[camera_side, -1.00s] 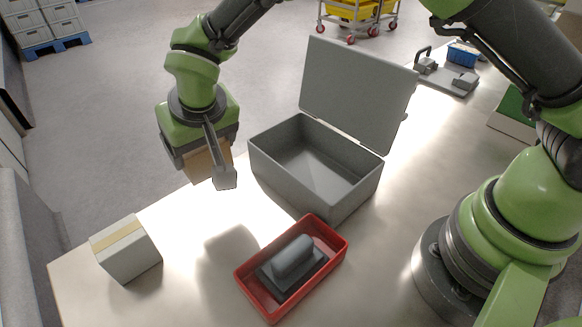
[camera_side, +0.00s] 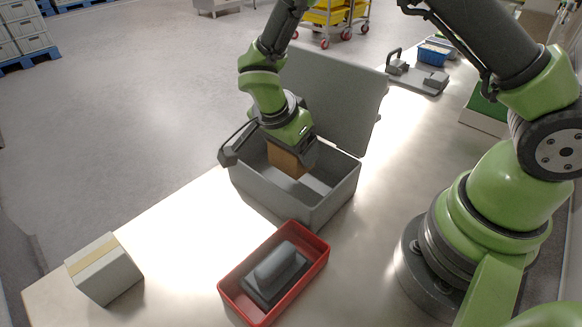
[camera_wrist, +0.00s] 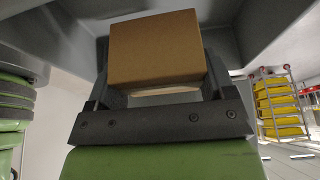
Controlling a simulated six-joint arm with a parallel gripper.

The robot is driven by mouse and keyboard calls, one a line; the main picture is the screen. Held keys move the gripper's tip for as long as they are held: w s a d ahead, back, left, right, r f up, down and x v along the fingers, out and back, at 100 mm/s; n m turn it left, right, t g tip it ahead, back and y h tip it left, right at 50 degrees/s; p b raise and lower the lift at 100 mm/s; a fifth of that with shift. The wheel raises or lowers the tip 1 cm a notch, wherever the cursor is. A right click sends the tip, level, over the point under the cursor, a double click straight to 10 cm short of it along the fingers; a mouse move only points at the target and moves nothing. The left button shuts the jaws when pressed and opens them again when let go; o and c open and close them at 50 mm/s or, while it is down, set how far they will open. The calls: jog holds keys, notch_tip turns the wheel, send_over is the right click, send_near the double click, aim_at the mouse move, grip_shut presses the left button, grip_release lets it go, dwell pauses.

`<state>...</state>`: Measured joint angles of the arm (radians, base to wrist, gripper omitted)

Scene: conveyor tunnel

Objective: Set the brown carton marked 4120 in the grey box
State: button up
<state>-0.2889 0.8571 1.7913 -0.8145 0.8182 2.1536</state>
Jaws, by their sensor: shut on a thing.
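The brown carton (camera_side: 286,160) is held in my gripper (camera_side: 292,158), which is shut on it. It is over the open grey box (camera_side: 310,207), within its walls as seen from the side; I cannot tell whether it touches the floor of the box. The box lid (camera_side: 335,95) stands raised at the back. In the wrist view the carton (camera_wrist: 155,48) sits between the fingers of my gripper (camera_wrist: 155,90), with grey box wall (camera_wrist: 235,45) around it. No marking is readable on the carton.
A red tray (camera_side: 318,262) with a dark grey object (camera_side: 275,268) stands in front of the box. A pale carton with a tan strip (camera_side: 105,270) is at the table's front left. A blue basket (camera_side: 433,55) is at the far end. Bare table lies between the pale carton and the box.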

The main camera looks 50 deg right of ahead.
aim_at(291, 165)
jog(key=shift+f, duration=2.45)
jog(key=shift+f, duration=0.15)
jog(key=o, duration=1.2)
jog(key=shift+o, duration=0.2)
